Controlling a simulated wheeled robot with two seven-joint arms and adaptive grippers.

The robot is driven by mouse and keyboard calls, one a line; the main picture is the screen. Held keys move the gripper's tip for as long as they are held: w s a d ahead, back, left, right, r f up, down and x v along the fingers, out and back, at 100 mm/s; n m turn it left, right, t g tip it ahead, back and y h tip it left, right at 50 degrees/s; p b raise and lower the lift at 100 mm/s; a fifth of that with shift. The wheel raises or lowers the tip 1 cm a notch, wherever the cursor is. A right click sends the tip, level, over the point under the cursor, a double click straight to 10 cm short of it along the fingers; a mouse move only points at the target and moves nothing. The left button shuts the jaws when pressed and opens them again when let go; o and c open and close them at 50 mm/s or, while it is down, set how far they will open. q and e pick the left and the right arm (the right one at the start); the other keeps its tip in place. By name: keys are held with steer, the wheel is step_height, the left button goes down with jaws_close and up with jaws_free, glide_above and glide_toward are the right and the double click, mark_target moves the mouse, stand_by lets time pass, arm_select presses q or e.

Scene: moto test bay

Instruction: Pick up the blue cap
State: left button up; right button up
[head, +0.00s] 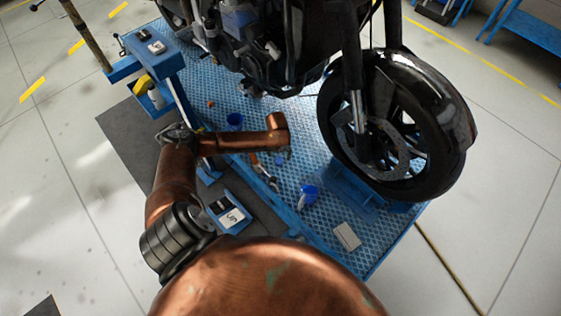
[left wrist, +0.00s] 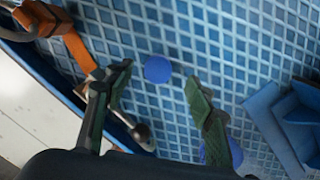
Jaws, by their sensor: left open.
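The blue cap (left wrist: 158,69) is a small round blue disc on the blue patterned platform in the left wrist view. It appears between the two fingertips of my left gripper (left wrist: 160,79), with clear space on both sides. The fingers are spread and hold nothing. In the head view my left gripper (head: 286,153) points down over the platform, left of the front wheel. I cannot clearly make out the cap there. My right gripper is not in view.
The motorcycle's front wheel (head: 398,125) stands in a blue chock (head: 352,188) right of my gripper. An orange-handled tool (left wrist: 68,38) lies left of the cap. A pale flat block (head: 347,236) lies nearer.

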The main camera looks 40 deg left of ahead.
mark_target(279, 160)
arm_select(q)
step_height(279, 160, down, 4)
steer(key=shift+s+b, duration=0.15)
steer(key=shift+b, duration=0.45)
steer(key=shift+f, duration=0.2)
steer(key=shift+r, duration=0.1)
steer(key=c, duration=1)
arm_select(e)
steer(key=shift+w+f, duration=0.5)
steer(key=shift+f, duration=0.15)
